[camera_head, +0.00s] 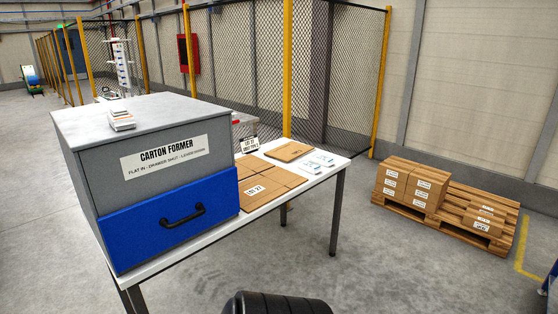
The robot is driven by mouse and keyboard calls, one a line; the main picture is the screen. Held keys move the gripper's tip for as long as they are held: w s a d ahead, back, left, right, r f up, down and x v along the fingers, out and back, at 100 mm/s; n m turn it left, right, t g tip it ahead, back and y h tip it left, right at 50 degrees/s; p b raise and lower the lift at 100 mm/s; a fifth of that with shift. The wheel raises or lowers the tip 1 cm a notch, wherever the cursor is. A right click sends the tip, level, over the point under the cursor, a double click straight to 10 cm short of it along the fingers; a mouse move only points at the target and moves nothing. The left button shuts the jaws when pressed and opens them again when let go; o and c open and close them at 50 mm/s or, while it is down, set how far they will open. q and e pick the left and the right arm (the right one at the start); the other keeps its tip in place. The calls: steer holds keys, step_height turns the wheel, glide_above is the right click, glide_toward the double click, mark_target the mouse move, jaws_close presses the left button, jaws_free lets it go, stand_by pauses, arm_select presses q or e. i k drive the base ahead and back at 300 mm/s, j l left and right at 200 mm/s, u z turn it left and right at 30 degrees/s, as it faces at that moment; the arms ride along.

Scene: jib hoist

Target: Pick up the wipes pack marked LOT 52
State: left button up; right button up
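No pack with a readable LOT 52 mark shows. A small stack of white and orange packs (121,119) lies on top of the grey carton former. Flat white packs (320,160) lie near the right end of the white table; their print is too small to read. I cannot tell which of these, if any, is the wipes pack. Neither of my grippers shows in the head view.
The carton former (165,185) has a shut blue drawer (170,219). Flat cardboard (268,182) and a small sign (249,145) are on the white table (329,172). Boxes (412,184) sit on a pallet (455,217) at right. Floor between is clear.

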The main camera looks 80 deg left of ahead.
mark_target(320, 159)
steer(key=j+u, duration=0.2)
steer(key=u, duration=0.25)
steer(key=i+j+u, duration=0.1)
steer(key=u, duration=0.3)
steer(key=i+j+u, duration=0.1)
steer(key=j+u, duration=0.2)
steer(key=u, duration=0.15)
steer(key=i+j+u, duration=0.1)
steer(key=u, duration=0.35)
steer(key=i+j+u, duration=0.2)
steer(key=i+j, duration=0.15)
steer(key=i+j+u, duration=0.15)
steer(key=i, duration=0.45)
steer(key=i+j+u, duration=0.2)
steer(key=i, duration=0.25)
steer(key=j, duration=0.1)
